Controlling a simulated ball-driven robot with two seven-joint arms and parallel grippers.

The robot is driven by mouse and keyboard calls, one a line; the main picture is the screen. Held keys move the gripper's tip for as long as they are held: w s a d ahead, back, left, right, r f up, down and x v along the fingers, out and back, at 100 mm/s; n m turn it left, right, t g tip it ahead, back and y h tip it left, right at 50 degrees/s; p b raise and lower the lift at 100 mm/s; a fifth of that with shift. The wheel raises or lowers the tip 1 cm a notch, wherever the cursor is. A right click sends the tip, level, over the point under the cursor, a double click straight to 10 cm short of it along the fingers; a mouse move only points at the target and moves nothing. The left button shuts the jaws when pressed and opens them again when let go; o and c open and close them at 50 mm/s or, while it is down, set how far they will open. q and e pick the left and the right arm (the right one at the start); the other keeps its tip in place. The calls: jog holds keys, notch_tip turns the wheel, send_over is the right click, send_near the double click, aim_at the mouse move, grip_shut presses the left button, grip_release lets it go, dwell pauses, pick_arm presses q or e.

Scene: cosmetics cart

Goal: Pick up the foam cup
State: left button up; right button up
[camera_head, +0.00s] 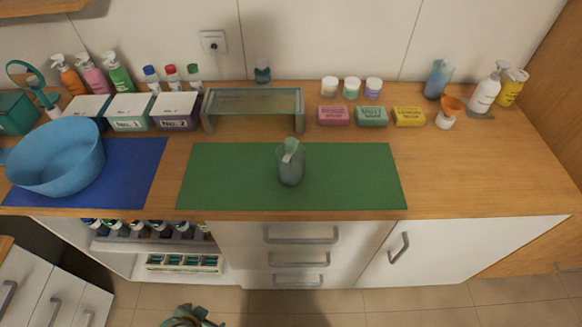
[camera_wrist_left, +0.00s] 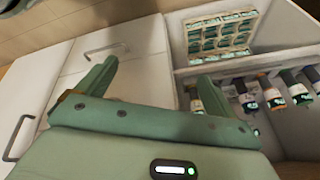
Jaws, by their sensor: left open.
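A grey-green cup (camera_head: 290,168) stands upright on the green mat (camera_head: 225,180) in the head view. A pale green piece sticks up at its top; I cannot tell whether it is a handle or something inside. No other thing in view is clearly a foam cup. My left gripper (camera_wrist_left: 157,82) is open and empty in the wrist view, in front of the cabinet. Part of it also shows at the bottom edge of the head view (camera_head: 190,317), below counter level and well apart from the cup. My right gripper is out of view.
A blue basin (camera_head: 60,157) stands on a blue mat at left. Labelled boxes (camera_head: 128,112) and a glass-topped stand (camera_head: 253,101) are behind. Soap bars (camera_head: 371,116) and pump bottles (camera_head: 486,90) are at back right. The counter's front right is clear. An open shelf (camera_head: 165,235) holds bottles.

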pick_arm(q)
jog(key=w+d+r+m+t+h+b, duration=0.1)
jog(key=w+d+r+t+h, duration=0.1)
jog(key=w+d+r, duration=0.5)
jog(key=w+d+r+m+t+h, duration=0.1)
jog(key=w+r+m+t+h, duration=0.1)
jog(key=w+r, duration=0.65)
jog(key=w+d+r+m+t+h+b, duration=0.15)
jog(key=w+d+r, duration=0.25)
jog(key=r, duration=0.8)
jog(key=h+b, duration=0.2)
jog(key=h, duration=0.2)
send_near(281, 168)
jog(key=shift+n, duration=0.45)
jog(key=x, duration=0.7)
jog(key=shift+f, duration=0.4)
jog(key=x, duration=0.1)
jog(key=b+x, duration=0.1)
jog(key=x, duration=0.3)
jog(key=shift+w+d+r, duration=0.15)
jog(key=shift+w+r, duration=0.05)
jog(key=shift+w, duration=0.05)
jog(key=shift+s, duration=0.1)
jog(key=shift+r, duration=0.1)
jog(key=c, duration=1.3)
